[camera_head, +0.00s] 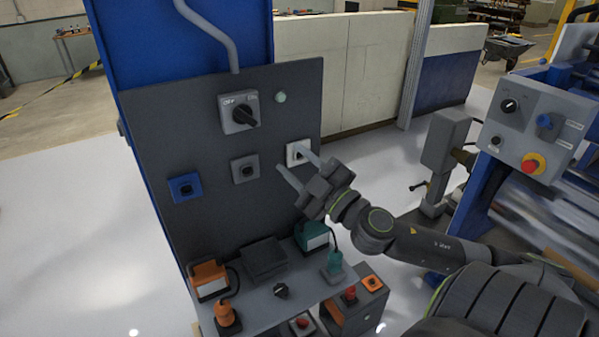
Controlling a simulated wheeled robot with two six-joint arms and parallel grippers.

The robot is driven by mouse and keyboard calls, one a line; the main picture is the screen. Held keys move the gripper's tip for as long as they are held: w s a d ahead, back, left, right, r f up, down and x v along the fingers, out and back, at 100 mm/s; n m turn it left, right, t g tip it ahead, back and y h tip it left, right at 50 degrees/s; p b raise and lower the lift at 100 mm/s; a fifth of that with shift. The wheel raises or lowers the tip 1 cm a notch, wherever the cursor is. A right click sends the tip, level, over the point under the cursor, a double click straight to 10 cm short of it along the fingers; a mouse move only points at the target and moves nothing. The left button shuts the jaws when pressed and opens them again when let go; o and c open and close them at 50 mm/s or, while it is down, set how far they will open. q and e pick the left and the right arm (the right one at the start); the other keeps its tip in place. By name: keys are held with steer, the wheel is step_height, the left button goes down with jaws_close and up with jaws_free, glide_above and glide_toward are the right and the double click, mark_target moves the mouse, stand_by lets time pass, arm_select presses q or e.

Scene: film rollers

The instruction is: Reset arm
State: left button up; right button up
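My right gripper (297,168) is in front of the dark control panel (210,135). Its two long thin fingers are spread apart with nothing between them. The upper fingertip overlaps the white-framed switch (297,153) on the panel; I cannot tell whether they touch. The lower fingertip is a little below and left of that switch. My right arm (415,243) comes in from the lower right, bent and reaching left toward the panel. My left gripper and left arm are not in view.
The panel also carries a grey rotary switch (239,111), a blue switch (185,187) and a grey switch (245,168). Below, a shelf (262,308) holds orange and green plugs. A machine with a control box (532,125) and red button stands right. Open floor lies left.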

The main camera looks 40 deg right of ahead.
steer(key=shift+s+f, duration=0.1)
steer(key=shift+s, duration=0.3)
stand_by(0.3)
